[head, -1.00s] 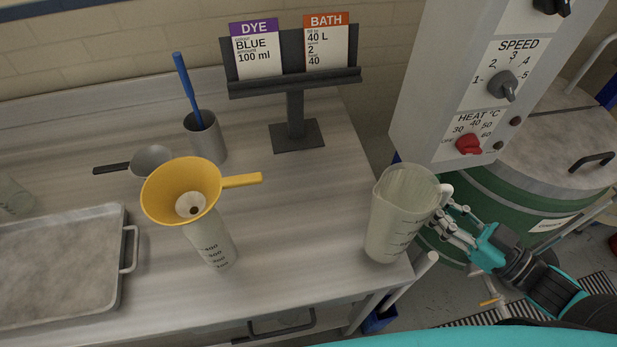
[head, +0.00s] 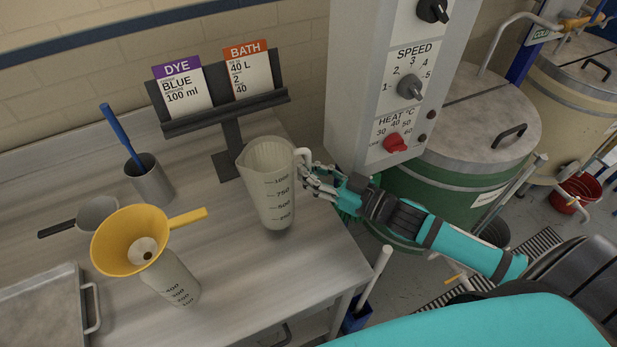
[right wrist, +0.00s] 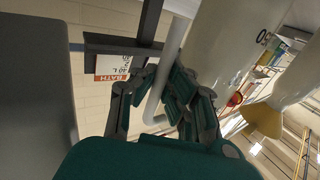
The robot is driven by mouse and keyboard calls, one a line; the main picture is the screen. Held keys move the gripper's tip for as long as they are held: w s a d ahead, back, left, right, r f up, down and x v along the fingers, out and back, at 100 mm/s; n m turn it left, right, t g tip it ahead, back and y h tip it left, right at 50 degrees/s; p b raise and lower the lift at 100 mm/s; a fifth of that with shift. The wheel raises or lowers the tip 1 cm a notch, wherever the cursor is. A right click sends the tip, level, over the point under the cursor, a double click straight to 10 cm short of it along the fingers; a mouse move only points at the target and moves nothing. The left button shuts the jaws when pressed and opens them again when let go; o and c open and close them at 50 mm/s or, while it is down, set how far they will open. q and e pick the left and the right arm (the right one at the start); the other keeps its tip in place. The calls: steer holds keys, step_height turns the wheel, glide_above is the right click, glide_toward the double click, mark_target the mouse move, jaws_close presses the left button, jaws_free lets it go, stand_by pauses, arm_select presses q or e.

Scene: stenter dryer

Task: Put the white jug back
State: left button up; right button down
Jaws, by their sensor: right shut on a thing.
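The white jug (head: 268,185) is a translucent measuring jug with printed volume marks. In the head view it is over the right part of the metal table, in front of the card stand, almost upright. I cannot tell whether its base touches the table. My right gripper (head: 312,178) is to the right of the jug and shut on its handle. In the right wrist view the fingers (right wrist: 165,100) close around the pale handle, and part of the jug body (right wrist: 228,45) shows beside them. My left gripper is not in view.
A card stand (head: 232,135) is behind the jug. A yellow funnel (head: 115,245) sits in a measuring cylinder (head: 172,280) to the left. A grey cup (head: 150,180) holds a blue stick. The control box (head: 365,90) rises at the right. The table's front right is clear.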

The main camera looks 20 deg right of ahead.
steer(key=shift+w+a+f, duration=0.15)
steer(key=shift+w+a, duration=0.05)
steer(key=shift+w, duration=0.05)
step_height(320, 180, down, 2)
steer(key=shift+s+f+p, duration=0.1)
steer(key=shift+f+p, duration=0.1)
steer(key=shift+p, duration=0.3)
steer(key=shift+f, duration=0.3)
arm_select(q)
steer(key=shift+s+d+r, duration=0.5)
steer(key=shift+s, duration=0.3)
arm_select(e)
steer(key=c, duration=1.9)
jaws_free()
steer(key=shift+f, duration=0.15)
steer(key=o, duration=0.4)
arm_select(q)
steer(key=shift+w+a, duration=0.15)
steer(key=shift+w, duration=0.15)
arm_select(e)
steer(key=shift+o, duration=0.2)
